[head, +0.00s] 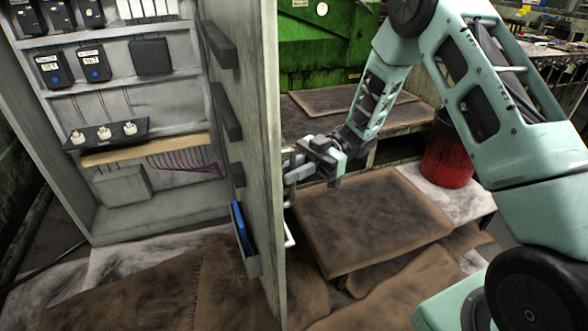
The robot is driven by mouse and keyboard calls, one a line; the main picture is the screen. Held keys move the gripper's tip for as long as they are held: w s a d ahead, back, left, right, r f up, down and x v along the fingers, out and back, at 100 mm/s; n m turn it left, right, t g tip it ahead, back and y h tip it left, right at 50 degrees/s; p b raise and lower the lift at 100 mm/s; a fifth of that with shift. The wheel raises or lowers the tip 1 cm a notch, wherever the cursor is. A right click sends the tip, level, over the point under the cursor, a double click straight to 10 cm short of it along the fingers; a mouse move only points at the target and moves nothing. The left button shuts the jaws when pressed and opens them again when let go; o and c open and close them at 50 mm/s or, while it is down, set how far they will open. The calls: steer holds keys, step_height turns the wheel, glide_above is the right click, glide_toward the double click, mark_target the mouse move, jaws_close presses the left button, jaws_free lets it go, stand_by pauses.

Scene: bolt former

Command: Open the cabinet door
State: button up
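The grey cabinet (160,200) stands at the left with its inside exposed. Its door (262,150) stands wide open, swung out toward me and seen almost edge-on. My gripper (290,178) is on the right, outer side of the door, close against its face. A pale bar, seemingly the door handle (290,236), shows on that side below the gripper. The fingertips are small and partly cut off by the door edge. I cannot tell whether they touch the door or hold anything.
Shelves inside the cabinet hold black switch boxes (92,63) and wiring. A blue item sits in a door pocket (249,255). Right of the door are a brown-covered platform (375,220), a red bucket (447,155) and a green machine (325,45). Brown sheets cover the floor.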

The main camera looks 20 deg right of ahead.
steer(key=b+v, duration=0.1)
steer(key=v, duration=1.6)
steer(key=shift+w+d, duration=0.2)
steer(key=w+a+r+m+t+h, duration=0.25)
steer(key=w+m+t+h, duration=0.2)
steer(key=w+t, duration=0.3)
steer(key=w+a+r+m+t+h, duration=0.2)
steer(key=w+r+m+t+h, duration=0.3)
steer(key=t, duration=0.4)
steer(key=s+d+f+m+g+h, duration=0.1)
steer(key=s+f+m+g+h, duration=0.2)
steer(key=s, duration=0.6)
steer(key=s+f+m+g+h, duration=0.25)
steer(key=s+m, duration=0.25)
steer(key=s, duration=0.4)
steer(key=s+d+f+m+g+h, duration=0.1)
steer(key=s+m+g+h, duration=0.2)
steer(key=s, duration=0.6)
steer(key=s+a+r+n+g+p, duration=0.1)
steer(key=s+a+r+n+p, duration=0.2)
steer(key=a, duration=0.6)
steer(key=s+a+r+n+g+y+p, duration=0.1)
steer(key=s+a+r+n+p, duration=0.2)
steer(key=s+a+r+p, duration=0.4)
steer(key=s+a+r, duration=0.2)
steer(key=s, duration=0.2)
steer(key=shift+a+n+g+p, duration=0.35)
steer(key=shift+a+g, duration=0.05)
